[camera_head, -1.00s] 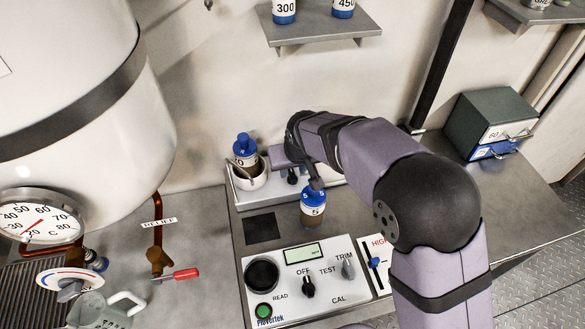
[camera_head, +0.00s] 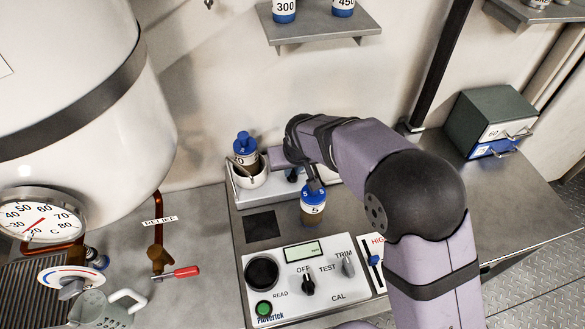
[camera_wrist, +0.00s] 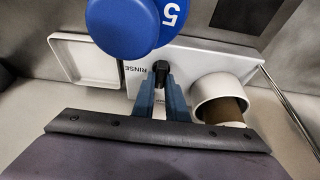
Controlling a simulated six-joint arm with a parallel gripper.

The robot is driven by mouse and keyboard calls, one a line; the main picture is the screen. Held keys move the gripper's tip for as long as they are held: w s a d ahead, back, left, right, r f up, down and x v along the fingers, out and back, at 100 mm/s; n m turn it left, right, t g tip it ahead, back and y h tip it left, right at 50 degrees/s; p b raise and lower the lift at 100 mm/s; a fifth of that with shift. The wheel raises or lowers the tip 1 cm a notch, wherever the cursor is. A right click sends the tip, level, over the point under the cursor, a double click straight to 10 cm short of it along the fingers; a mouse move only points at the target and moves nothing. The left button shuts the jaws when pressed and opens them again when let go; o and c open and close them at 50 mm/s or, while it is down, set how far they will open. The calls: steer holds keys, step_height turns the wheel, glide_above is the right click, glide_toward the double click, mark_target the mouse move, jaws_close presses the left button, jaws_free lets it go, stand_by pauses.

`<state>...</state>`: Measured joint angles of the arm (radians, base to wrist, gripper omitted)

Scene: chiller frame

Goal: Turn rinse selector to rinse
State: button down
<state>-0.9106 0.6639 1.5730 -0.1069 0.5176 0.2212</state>
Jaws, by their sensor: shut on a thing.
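The rinse selector is a small dark knob (camera_wrist: 161,70) on a white station (camera_wrist: 190,58), seen in the wrist view. The word RINSE is printed upside down just left of the knob. My gripper (camera_wrist: 162,88) is shut on the knob, its two blue-grey fingers on either side of it. The knob's pointer direction is hard to tell because the fingers cover part of it. In the head view the white station (camera_head: 238,192) stands against the wall.
A blue-capped bottle marked 5 (camera_head: 313,208) stands close in front of my gripper; its cap (camera_wrist: 125,22) looms in the wrist view. A white cup (camera_wrist: 220,92) is right of the knob, a square tray (camera_wrist: 88,62) left. The meter panel (camera_head: 300,268) lies nearer.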

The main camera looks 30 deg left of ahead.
steer(key=shift+m, duration=0.3)
steer(key=m+t+h+b, duration=0.1)
steer(key=m+b, duration=0.2)
steer(key=shift+a+f, duration=0.1)
steer(key=shift+f, duration=0.05)
steer(key=shift+m+h+b, duration=0.7)
steer(key=shift+m+b, duration=0.2)
steer(key=shift+m, duration=0.9)
steer(key=shift+r, duration=0.2)
steer(key=c, duration=1.8)
jaws_free()
steer(key=shift+o, duration=0.2)
